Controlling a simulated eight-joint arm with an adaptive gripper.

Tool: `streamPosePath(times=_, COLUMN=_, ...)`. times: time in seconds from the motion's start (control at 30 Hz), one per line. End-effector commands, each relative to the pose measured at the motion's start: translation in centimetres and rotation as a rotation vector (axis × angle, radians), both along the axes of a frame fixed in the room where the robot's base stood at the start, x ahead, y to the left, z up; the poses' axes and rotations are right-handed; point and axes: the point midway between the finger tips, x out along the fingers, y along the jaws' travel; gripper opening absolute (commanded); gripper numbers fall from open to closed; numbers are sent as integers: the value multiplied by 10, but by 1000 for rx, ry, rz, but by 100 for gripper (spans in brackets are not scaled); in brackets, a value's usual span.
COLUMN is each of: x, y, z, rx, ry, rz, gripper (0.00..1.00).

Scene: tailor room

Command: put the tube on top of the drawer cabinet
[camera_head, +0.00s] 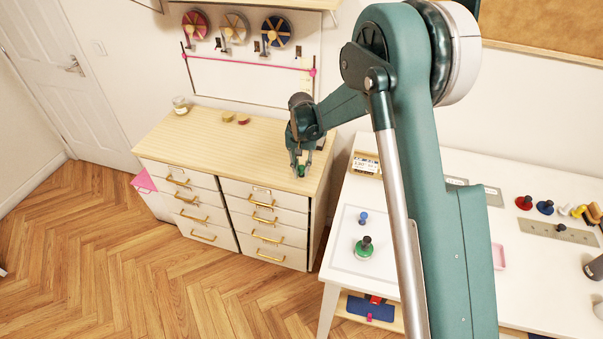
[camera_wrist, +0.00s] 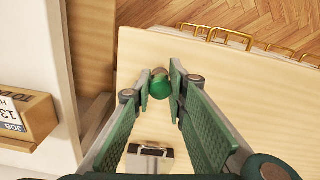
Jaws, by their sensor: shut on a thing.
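The drawer cabinet (camera_head: 215,143) stands against the wall, with a light wooden top and white drawers with brass handles. My gripper (camera_head: 301,168) is over the right front part of this top. It is shut on the small green tube (camera_head: 301,172), which shows as a green round end between the fingertips in the wrist view (camera_wrist: 160,84). The cabinet top (camera_wrist: 215,85) lies beneath the tube there. I cannot tell whether the tube touches the top.
A jar (camera_head: 181,105) and small wooden and red pieces (camera_head: 236,118) sit at the back of the cabinet top. A white table (camera_head: 345,235) stands to the right, with a green-based stamp-like object (camera_head: 364,250) and a blue one (camera_head: 363,217). The middle of the cabinet top is clear.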

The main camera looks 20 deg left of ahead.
Motion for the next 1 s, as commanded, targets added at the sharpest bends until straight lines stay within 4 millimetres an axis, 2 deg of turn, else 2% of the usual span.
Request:
streamPosePath(times=0.2, x=0, y=0, z=-18, rx=0, ry=0, rz=0, gripper=5)
streamPosePath(times=0.67, x=0, y=0, z=-23, rx=0, ry=0, rz=0, gripper=5)
streamPosePath(times=0.7, x=0, y=0, z=-23, rx=0, ry=0, rz=0, gripper=18)
streamPosePath(times=0.8, x=0, y=0, z=-22, rx=0, ry=0, rz=0, gripper=31)
streamPosePath(times=1.0, x=0, y=0, z=-22, rx=0, ry=0, rz=0, gripper=31)
